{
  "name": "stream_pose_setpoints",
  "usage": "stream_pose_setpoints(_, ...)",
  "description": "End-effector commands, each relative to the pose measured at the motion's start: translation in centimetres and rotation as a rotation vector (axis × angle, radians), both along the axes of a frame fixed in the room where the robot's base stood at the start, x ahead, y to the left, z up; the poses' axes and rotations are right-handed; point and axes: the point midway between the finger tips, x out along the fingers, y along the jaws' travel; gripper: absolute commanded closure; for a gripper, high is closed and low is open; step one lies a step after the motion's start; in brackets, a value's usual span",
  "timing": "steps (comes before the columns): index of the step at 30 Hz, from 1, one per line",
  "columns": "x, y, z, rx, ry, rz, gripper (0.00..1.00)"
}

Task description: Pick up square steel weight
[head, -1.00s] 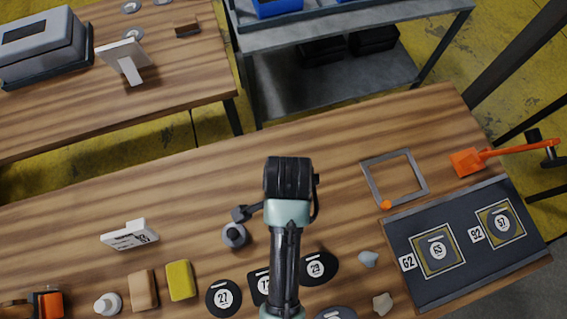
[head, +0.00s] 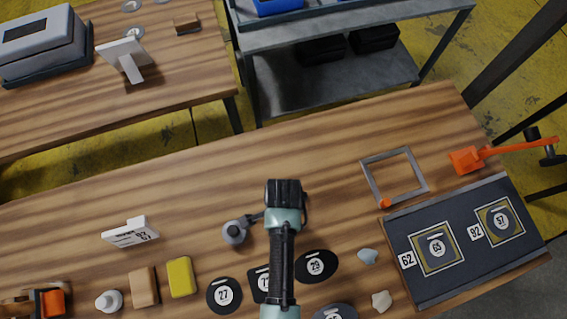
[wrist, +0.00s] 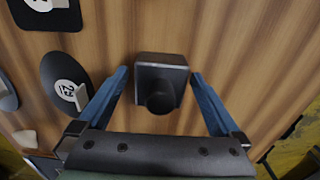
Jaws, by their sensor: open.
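A dark grey square block with a round knob on top, the square steel weight (wrist: 160,68), stands on the wooden table in the wrist view. My gripper (wrist: 160,76) is open, with one blue finger on each side of the weight. Gaps show between the weight and both fingertips, and nothing is held. In the head view my arm's dark wrist covers the fingers and the spot below them, so I cannot make out the square weight there.
A grey round knobbed piece (head: 234,233) stands left of my wrist. Black numbered patches (head: 316,266), a yellow block (head: 180,278) and pebbles lie along the near edge. A grey frame (head: 373,181) and dark tray (head: 425,296) are right. Table beyond my wrist is clear.

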Motion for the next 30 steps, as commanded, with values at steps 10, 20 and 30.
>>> stream_pose_setpoints(10, 0.03, -0.02, 0.0, 0.0, -0.001, -0.001, 0.25)
stream_pose_setpoints(20, 0.01, -0.03, 0.01, 0.0, 0.0, -0.001, 0.85)
stream_pose_setpoints(30, 0.19, -0.04, 0.2, -0.001, -0.004, -0.001, 1.0)
